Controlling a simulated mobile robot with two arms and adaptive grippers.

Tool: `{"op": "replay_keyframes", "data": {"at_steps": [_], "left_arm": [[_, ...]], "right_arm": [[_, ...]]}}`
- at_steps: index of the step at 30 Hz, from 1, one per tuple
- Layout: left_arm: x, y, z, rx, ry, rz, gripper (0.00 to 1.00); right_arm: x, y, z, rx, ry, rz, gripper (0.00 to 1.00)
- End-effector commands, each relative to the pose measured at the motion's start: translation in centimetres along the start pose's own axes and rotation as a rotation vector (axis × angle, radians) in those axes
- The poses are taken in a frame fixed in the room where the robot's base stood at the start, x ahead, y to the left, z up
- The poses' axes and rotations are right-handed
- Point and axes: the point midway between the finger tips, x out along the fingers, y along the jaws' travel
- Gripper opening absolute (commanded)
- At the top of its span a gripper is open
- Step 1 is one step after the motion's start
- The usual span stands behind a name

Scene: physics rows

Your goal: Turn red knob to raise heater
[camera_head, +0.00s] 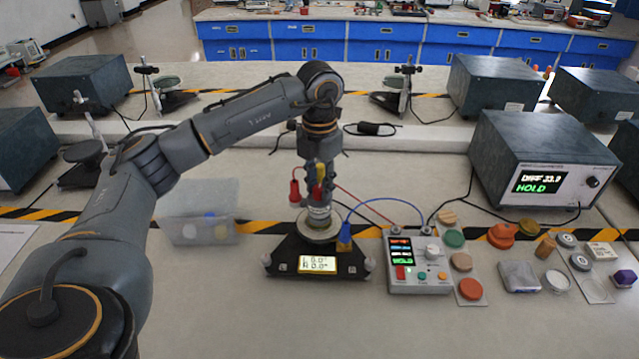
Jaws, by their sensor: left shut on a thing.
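My left gripper (319,178) points straight down over a small apparatus with a black, roughly triangular base (286,266) and a lit display. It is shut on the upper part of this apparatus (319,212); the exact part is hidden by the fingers. A red piece (295,191) hangs beside the fingers on the left, and a yellow piece shows between them. I cannot tell which red part is the red knob. A grey control box (420,285) to the right has a small display, a red control (400,272) and a pale knob (432,252). My right gripper is not in view.
Red and blue cables run from the apparatus to the control box. A clear bin (198,231) stands to the left. Several coloured discs and small items lie at the right, before a large instrument (540,160) reading HOLD.

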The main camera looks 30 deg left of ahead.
Motion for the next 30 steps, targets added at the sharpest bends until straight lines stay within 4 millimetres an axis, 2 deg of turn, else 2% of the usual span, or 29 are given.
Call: {"op": "replay_keyframes", "data": {"at_steps": [9,21,22,24,25,30], "left_arm": [[-0.12,0.07,0.06,-0.073,-0.003,0.001,0.00],[-0.13,0.08,0.07,-0.078,-0.004,0.000,0.00],[-0.13,0.08,0.07,-0.078,-0.004,0.000,0.31],[-0.12,0.07,0.06,-0.077,-0.003,0.000,0.46],[-0.11,0.07,0.06,-0.077,-0.003,0.000,0.50],[-0.06,0.05,0.03,-0.076,-0.002,0.000,0.50]], "right_arm": [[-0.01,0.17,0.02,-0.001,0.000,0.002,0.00],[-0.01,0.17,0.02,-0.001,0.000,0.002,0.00],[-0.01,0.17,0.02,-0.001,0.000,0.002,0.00],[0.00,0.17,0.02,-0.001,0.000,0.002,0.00],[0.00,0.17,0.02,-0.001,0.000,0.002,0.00],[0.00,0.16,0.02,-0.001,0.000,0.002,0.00]]}}
